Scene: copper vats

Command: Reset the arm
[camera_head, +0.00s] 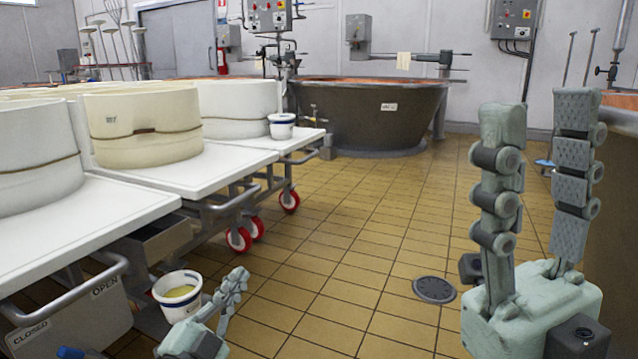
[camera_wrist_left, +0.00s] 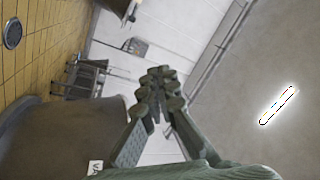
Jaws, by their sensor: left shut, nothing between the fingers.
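My left gripper (camera_head: 236,280) is low at the bottom of the head view, beside a white bucket. Its fingers are together with nothing between them. In the left wrist view the fingertips (camera_wrist_left: 161,76) meet, against a tilted view of wall and ceiling. My right gripper (camera_head: 540,108) stands at the right of the head view with its fingers pointing up. Its two fingers are apart and the space between them is empty.
A white bucket (camera_head: 179,298) with yellowish contents is just left of my left gripper. White-topped tables (camera_head: 75,232) with cheese moulds (camera_head: 145,125) fill the left. A dark vat (camera_head: 365,115) stands behind. The tiled floor (camera_head: 345,220) in the middle is clear around a drain (camera_head: 434,289).

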